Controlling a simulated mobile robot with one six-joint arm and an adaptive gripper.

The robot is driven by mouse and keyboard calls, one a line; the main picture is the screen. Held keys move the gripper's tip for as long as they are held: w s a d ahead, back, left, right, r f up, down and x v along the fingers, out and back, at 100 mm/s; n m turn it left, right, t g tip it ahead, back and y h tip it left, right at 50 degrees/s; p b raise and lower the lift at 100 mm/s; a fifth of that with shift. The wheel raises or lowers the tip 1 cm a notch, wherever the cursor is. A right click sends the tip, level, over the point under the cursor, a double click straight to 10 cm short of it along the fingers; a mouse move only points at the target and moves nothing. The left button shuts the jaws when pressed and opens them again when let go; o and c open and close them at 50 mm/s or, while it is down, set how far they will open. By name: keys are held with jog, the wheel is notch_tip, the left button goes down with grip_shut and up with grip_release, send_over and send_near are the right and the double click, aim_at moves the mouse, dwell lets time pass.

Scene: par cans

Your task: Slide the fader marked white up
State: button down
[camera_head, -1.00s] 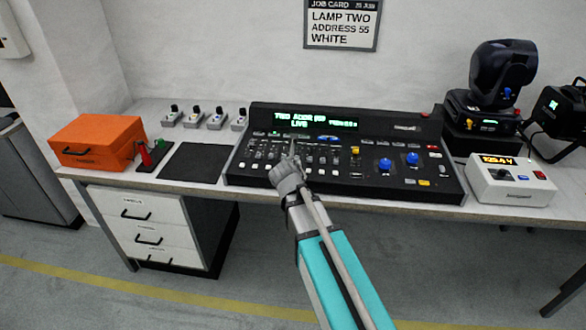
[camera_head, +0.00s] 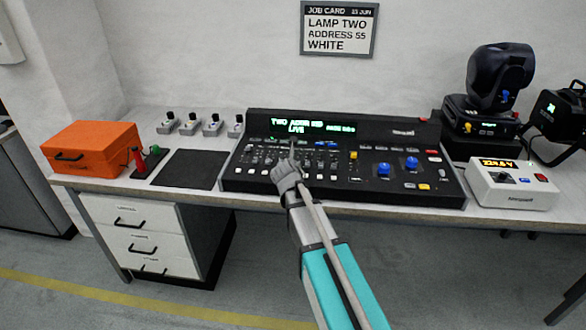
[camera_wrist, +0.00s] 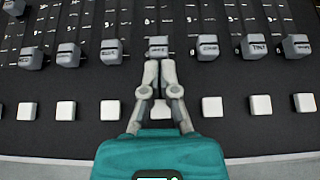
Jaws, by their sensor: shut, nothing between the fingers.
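The lighting desk (camera_head: 340,160) stands on the bench, its lit screen (camera_head: 305,126) reading a line about TWO and ADDR with LIVE below. In the wrist view a row of grey fader caps crosses the panel. My gripper (camera_wrist: 160,62) is shut and empty, with its fingertips at the lower edge of the middle fader cap (camera_wrist: 158,46). That cap's label appears to read WHITE, but it is small and blurred. Whether the tips touch the cap I cannot tell. In the head view my gripper (camera_head: 292,148) is over the desk's fader area, and my arm hides part of it.
A row of white buttons (camera_wrist: 208,106) lies below the faders. Neighbouring caps (camera_wrist: 208,45) stand close on both sides. An orange case (camera_head: 92,148), a dark mat (camera_head: 185,168), a white meter box (camera_head: 510,184) and a moving-head lamp (camera_head: 500,80) share the bench. The job card (camera_head: 340,28) hangs behind.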

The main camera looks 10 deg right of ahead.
jog(key=shift+w, duration=0.1)
jog(key=w+d, duration=0.1)
jog(key=w, duration=0.1)
jog(key=w+d, duration=0.1)
jog(key=w, duration=0.5)
jog(key=shift+w+d, duration=0.1)
jog(key=shift+d, duration=0.3)
